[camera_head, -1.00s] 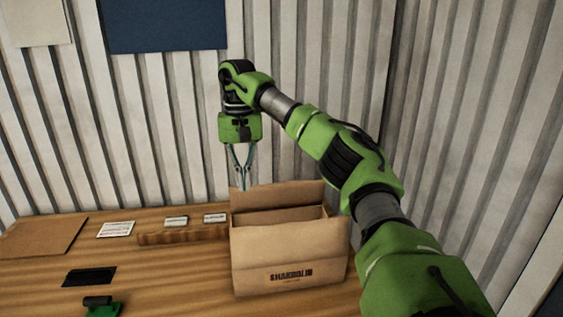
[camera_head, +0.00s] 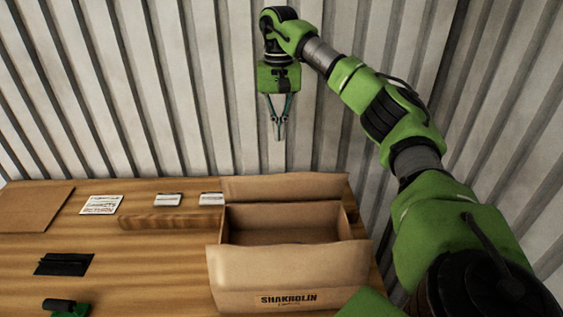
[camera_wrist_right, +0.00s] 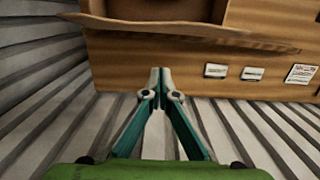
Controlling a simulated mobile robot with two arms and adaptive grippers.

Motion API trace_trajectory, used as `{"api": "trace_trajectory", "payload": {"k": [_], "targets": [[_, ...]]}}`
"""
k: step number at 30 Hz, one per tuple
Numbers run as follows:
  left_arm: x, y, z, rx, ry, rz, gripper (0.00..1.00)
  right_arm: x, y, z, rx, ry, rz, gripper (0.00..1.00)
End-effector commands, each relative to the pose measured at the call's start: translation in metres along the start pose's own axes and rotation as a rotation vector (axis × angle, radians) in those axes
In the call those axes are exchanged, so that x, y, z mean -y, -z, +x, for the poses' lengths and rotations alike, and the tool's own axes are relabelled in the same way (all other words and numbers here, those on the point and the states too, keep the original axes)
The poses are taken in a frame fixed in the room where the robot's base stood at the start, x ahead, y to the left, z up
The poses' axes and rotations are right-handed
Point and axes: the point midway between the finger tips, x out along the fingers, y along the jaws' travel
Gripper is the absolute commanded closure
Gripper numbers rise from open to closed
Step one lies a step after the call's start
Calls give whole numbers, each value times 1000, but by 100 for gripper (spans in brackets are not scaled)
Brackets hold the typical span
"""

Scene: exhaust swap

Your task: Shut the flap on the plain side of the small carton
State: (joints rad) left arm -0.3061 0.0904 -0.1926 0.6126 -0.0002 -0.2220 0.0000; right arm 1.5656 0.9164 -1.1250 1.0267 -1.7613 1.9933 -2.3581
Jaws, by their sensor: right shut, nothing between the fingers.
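The small carton (camera_head: 335,255) is brown cardboard and stands open-topped on the table, its printed side facing me. The flap on the far, plain side (camera_head: 285,187) is open and sticks up beyond the opening. In the right wrist view this flap (camera_wrist_right: 180,30) shows as a long strip jutting out toward the wall. My right gripper (camera_head: 280,138) is shut and empty, pointing down above and behind the flap, apart from it. Its closed fingertips also show in the right wrist view (camera_wrist_right: 160,72). My left gripper is not in view.
The wooden table (camera_head: 150,265) backs onto a corrugated wall (camera_head: 180,90).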

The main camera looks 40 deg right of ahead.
Motion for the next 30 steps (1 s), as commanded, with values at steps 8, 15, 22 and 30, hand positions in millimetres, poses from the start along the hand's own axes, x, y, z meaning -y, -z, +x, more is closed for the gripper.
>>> {"api": "trace_trajectory", "payload": {"k": [8, 15, 22, 30], "targets": [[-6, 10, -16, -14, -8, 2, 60, -2, -2, 60, 5, -5, 1, 100], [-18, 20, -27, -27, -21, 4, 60, -1, -25, 66, 1, -1, -2, 100], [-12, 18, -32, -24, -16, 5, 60, -1, -38, 71, 1, -1, 0, 100], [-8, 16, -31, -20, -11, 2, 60, 0, -40, 72, 1, 0, 0, 100]]}}
